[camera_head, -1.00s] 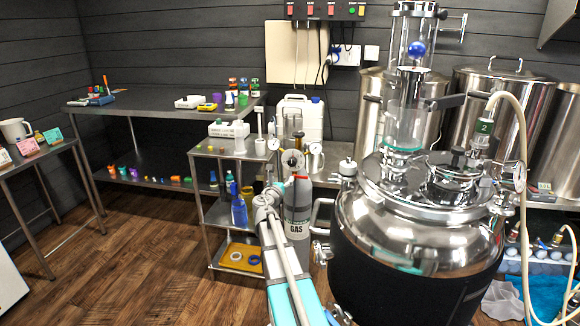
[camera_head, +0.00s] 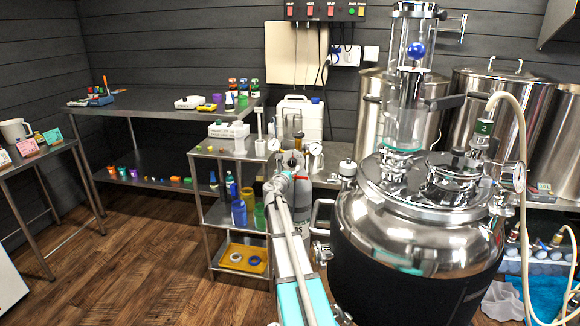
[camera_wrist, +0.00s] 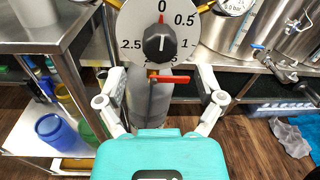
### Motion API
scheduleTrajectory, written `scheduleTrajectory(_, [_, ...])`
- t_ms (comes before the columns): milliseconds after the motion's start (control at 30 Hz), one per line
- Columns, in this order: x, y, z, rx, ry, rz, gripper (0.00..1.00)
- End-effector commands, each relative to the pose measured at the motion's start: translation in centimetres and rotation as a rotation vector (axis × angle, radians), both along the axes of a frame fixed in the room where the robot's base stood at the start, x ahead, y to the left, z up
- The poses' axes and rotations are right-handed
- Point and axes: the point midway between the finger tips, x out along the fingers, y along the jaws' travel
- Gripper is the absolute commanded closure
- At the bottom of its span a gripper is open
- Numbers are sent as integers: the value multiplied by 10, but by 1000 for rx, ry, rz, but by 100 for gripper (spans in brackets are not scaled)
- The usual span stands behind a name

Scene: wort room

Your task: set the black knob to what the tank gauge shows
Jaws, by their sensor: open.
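The black knob (camera_wrist: 158,43) sits in the middle of a round white dial in the wrist view, its pale pointer line up towards the 0. The dial shows 0, 0.5, 1 and 2.5; the lower marks are partly covered. My gripper (camera_wrist: 160,73) is open and empty, its white fingers spread left and right below the knob, apart from it. The steel tank (camera_head: 420,220) stands right of my arm in the head view. A round gauge (camera_head: 519,177) is on its right side, too small and oblique to read.
An orange-red lever (camera_wrist: 168,79) lies just below the dial, between my fingers. A grey gas cylinder (camera_head: 302,200) stands behind my arm. A steel shelf cart (camera_head: 205,152) is left of it, with blue and green jugs. Wooden floor is free further left.

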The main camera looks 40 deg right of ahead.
Motion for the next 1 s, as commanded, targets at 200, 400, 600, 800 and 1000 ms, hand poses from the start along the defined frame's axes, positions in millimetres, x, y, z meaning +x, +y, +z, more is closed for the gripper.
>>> scheduleTrajectory(200, [20,-25,0,0,0,0,13])
scheduleTrajectory(400, [27,-35,0,0,0,0,13])
scheduleTrajectory(600, [28,-37,0,0,0,0,13])
scheduleTrajectory(800, [28,-37,0,0,0,0,15])
scheduleTrajectory(1000, [28,-37,0,0,0,0,52])
